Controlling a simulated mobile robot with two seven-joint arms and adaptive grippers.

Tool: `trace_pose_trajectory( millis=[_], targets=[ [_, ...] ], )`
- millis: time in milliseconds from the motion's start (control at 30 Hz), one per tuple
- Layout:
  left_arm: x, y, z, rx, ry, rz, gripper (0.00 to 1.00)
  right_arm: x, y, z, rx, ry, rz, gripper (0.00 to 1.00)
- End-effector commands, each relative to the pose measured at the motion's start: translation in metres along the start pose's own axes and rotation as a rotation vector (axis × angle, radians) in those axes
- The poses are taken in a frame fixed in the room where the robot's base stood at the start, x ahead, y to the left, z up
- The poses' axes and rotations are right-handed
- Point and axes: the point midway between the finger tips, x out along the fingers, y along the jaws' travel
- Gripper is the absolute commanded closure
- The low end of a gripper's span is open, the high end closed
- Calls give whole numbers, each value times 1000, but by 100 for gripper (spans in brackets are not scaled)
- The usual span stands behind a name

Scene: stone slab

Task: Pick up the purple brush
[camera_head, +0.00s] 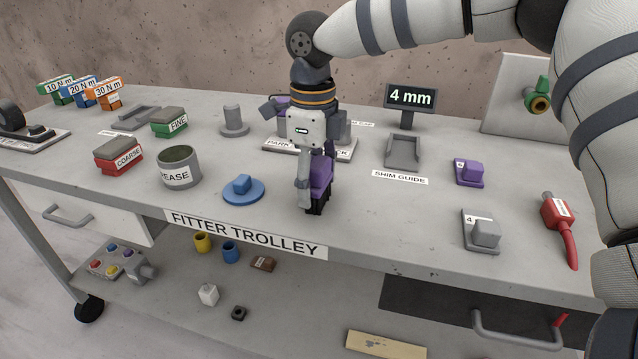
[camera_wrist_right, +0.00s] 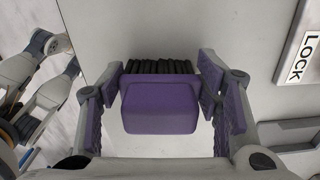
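The purple brush (camera_head: 321,174) stands bristles down on the trolley top, near the front edge. In the right wrist view the brush (camera_wrist_right: 160,107) has a purple block handle and a row of black bristles at its far side. My right gripper (camera_head: 312,194) points down over it. In the right wrist view the fingers of my right gripper (camera_wrist_right: 162,82) stand on both sides of the brush, tips close to its edges. Whether they press on it I cannot tell. In the head view the brush is partly hidden behind one finger. My left gripper is not identifiable in the head view.
A blue round-based part (camera_head: 243,190) and a grease pot (camera_head: 180,166) stand to the left. A shim guide (camera_head: 404,152), a purple block (camera_head: 468,172), a grey block (camera_head: 482,230) and a red-handled tool (camera_head: 559,226) lie to the right. A "4 mm" display (camera_head: 410,98) stands behind.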

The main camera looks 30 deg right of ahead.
Motion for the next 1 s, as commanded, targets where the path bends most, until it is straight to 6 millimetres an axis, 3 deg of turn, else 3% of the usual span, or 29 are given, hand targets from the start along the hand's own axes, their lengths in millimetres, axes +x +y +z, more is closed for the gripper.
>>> trace_pose_trajectory(
  millis=[67, 367, 567, 800, 1000],
  targets=[
    [0, 0, 0, 0, 0, 0, 20, 1, 0, 0, 0, 1, 1, 72],
    [0, 0, 0, 0, 0, 0, 20, -1, 0, 0, 0, 1, 1, 72],
    [-2, 0, -2, 0, 7, 0, 20, -30, 0, 1, 0, -4, -2, 72],
    [-9, 0, -6, 0, 27, 1, 20, -94, 48, 18, -6, -4, -5, 72],
    [-10, 0, -6, 0, 30, 1, 20, -116, 102, 38, -5, 2, -2, 72]
  ],
)
